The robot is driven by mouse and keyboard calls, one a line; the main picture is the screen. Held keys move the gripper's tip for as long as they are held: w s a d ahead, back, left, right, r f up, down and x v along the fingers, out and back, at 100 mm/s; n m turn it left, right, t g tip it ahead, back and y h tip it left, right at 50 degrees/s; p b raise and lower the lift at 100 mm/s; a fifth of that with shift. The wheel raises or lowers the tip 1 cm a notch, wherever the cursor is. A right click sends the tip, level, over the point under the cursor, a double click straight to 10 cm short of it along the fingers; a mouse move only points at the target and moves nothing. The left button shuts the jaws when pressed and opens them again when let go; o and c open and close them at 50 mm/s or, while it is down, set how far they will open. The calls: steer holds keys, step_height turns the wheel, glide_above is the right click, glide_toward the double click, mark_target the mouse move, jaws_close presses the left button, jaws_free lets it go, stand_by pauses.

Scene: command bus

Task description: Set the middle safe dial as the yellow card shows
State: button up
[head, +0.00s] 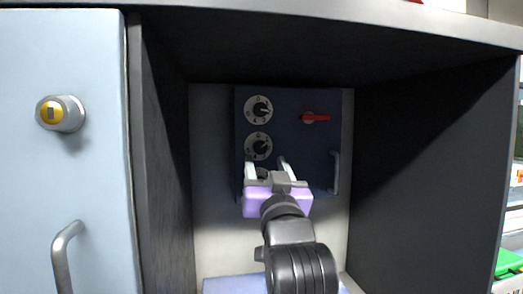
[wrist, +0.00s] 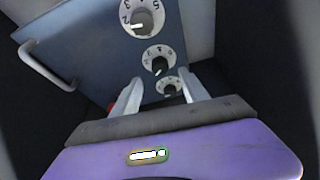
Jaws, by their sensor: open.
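The dark blue safe (head: 300,150) stands at the back of an open dark cabinet. Its middle dial (head: 258,146) has a white numbered ring and a dark knob; its pointer seems to face upper right. In the wrist view, turned about upside down, the middle dial (wrist: 159,60) shows a white mark at lower left. The top dial (head: 258,109) is clear; the bottom dial (wrist: 140,18) is mostly hidden by my gripper in the head view. My gripper (head: 267,168) is open and empty, just below the middle dial; its gap to the panel is unclear. No yellow card is visible.
A red lever (head: 316,118) and a grey handle (head: 335,172) are on the safe's right side. Dark cabinet walls enclose my arm at left, right and above. A light blue door with a yellow-centred lock (head: 60,113) is at left.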

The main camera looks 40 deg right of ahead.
mark_target(261, 148)
steer(key=p+x, duration=0.1)
steer(key=x, duration=0.5)
steer(key=shift+w, duration=0.1)
jaws_close()
